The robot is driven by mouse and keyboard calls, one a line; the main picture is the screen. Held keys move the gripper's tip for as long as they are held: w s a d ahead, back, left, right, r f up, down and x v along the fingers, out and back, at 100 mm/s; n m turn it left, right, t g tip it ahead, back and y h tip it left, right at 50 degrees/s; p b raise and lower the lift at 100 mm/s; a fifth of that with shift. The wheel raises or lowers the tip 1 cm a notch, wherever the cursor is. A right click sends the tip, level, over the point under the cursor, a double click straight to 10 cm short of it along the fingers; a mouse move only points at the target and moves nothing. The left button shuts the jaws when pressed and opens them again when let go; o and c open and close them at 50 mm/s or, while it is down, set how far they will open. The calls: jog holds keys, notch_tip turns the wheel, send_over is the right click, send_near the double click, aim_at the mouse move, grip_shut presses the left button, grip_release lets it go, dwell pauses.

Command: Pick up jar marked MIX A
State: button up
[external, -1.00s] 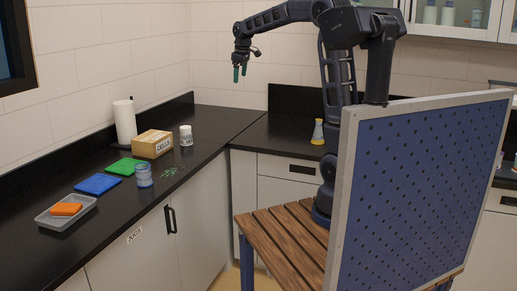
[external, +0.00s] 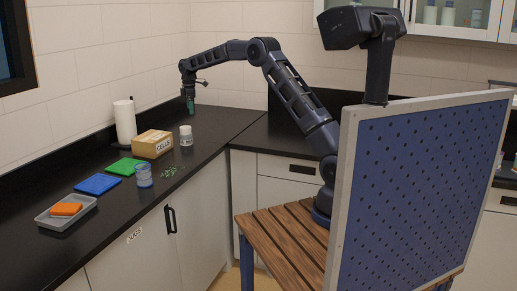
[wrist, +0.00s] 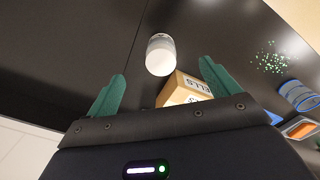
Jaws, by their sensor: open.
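A white-capped jar (external: 186,136) stands upright on the black counter beside the cardboard box; its label is too small to read. In the wrist view the jar (wrist: 160,55) shows from above, ahead of and between my finger tips. A blue-and-clear jar (external: 144,176) stands nearer the counter's front edge; it shows at the right of the wrist view (wrist: 299,96). I cannot read MIX A on either jar. My gripper (external: 190,106) points down above the counter, higher than the white-capped jar and apart from it. Its green fingers (wrist: 162,72) are open and empty.
The box marked CELLS (external: 152,144) stands close left of the white-capped jar. Green bits (external: 169,171) lie scattered near the blue jar. Green (external: 125,167) and blue (external: 97,184) mats, a grey tray (external: 52,222) with an orange block, and a paper roll (external: 125,122) line the counter.

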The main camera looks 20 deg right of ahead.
send_over(186, 127)
jog(key=shift+n, duration=0.4)
jog(key=f, duration=0.4)
jog(key=shift+w, duration=0.4)
notch_tip(186, 127, down, 6)
jog(key=shift+r, duration=0.25)
jog(key=shift+s+a+f, duration=0.1)
jog(key=shift+f, duration=1.2)
jog(key=shift+s+a+f, duration=0.1)
jog(key=shift+f, duration=1.2)
jog(key=shift+c, duration=0.2)
jog(key=c, duration=1)
